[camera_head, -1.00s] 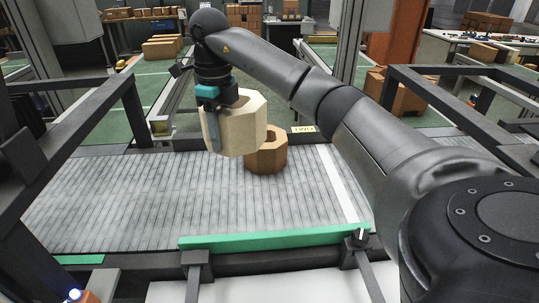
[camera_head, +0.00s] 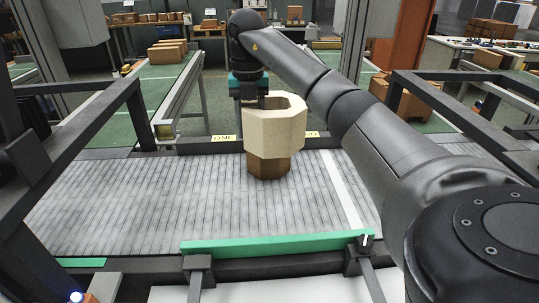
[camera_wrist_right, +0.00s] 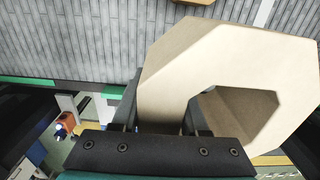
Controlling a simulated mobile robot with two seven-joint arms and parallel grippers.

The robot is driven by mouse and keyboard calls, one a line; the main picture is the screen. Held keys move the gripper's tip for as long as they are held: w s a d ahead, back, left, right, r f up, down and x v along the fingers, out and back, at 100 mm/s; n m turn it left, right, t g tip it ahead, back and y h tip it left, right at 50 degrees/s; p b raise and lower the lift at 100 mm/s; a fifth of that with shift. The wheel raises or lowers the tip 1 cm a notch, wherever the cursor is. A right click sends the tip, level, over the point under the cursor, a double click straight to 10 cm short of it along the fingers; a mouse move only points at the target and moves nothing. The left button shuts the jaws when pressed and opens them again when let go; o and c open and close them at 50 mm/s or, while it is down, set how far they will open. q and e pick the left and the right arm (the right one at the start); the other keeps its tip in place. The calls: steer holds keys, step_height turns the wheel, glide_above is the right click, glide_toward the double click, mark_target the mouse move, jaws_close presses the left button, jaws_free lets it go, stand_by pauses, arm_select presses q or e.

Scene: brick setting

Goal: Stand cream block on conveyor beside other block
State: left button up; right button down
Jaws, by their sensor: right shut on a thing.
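The cream block (camera_head: 273,133) is a hollow, many-sided ring. My right gripper (camera_head: 252,104) is shut on its left wall in the head view. In the right wrist view, the cream block (camera_wrist_right: 205,60) fills the right side, its opening visible, with the right gripper (camera_wrist_right: 165,122) at its wall. The brown block (camera_head: 269,166), also many-sided, stands on the conveyor (camera_head: 130,205). The cream block covers its upper part in the head view, and I cannot tell whether they touch. My left gripper is not in view.
The conveyor is bare left of the brown block. A white stripe (camera_head: 345,187) crosses the belt at right. A green bar (camera_head: 275,243) runs along its near edge. Dark frames (camera_head: 95,115) stand at both sides, and yellow labels (camera_head: 223,139) mark the far rail.

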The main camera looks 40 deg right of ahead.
step_height(320, 180, down, 20)
steer(key=b, duration=0.3)
steer(key=shift+r+b, duration=0.2)
steer(key=shift+b, duration=0.15)
steer(key=shift+f, duration=0.1)
steer(key=shift+c, duration=2.1)
jaws_free()
steer(key=shift+f, duration=0.1)
step_height(320, 180, up, 12)
steer(key=p, duration=0.2)
